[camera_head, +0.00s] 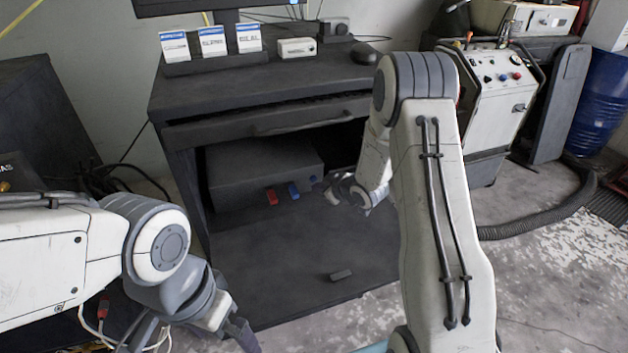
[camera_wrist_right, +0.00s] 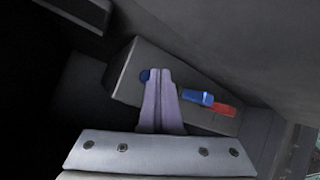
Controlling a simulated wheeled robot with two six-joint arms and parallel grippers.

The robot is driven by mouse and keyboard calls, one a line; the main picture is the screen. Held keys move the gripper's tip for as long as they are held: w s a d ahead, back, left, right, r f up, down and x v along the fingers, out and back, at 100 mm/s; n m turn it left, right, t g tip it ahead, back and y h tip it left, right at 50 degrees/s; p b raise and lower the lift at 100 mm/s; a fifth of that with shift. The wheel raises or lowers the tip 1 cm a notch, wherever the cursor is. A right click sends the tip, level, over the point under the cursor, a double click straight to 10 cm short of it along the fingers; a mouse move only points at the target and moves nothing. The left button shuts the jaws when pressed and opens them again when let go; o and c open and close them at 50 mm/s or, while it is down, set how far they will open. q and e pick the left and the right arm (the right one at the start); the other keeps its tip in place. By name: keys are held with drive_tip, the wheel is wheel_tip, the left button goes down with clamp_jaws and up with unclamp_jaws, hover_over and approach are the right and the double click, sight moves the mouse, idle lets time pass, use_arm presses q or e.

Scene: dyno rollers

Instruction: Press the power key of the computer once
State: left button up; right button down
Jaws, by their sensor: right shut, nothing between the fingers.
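The computer (camera_head: 250,170) is a dark box inside the desk's open compartment, and its front face also shows in the right wrist view (camera_wrist_right: 128,88). A small round blue button (camera_wrist_right: 144,75) is on that face, partly beside and behind my fingertips. A blue piece (camera_head: 293,190) and a red piece (camera_head: 272,197) stick out of the same face. My right gripper (camera_wrist_right: 160,72) is shut and empty, with its tips over the face close to the round button. I cannot tell whether they touch it. My left gripper (camera_head: 242,338) hangs low at the front left, partly cut off.
The dark desk (camera_head: 190,96) has a drawer (camera_head: 270,122) just above the compartment. A white machine cart (camera_head: 497,90) and a blue barrel (camera_head: 602,100) stand at the right.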

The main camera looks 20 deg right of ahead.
use_arm(q)
drive_tip(key=shift+f+b, duration=0.45)
use_arm(e)
drive_tip(key=shift+s+d, duration=0.1)
drive_tip(key=shift+s, duration=2.4)
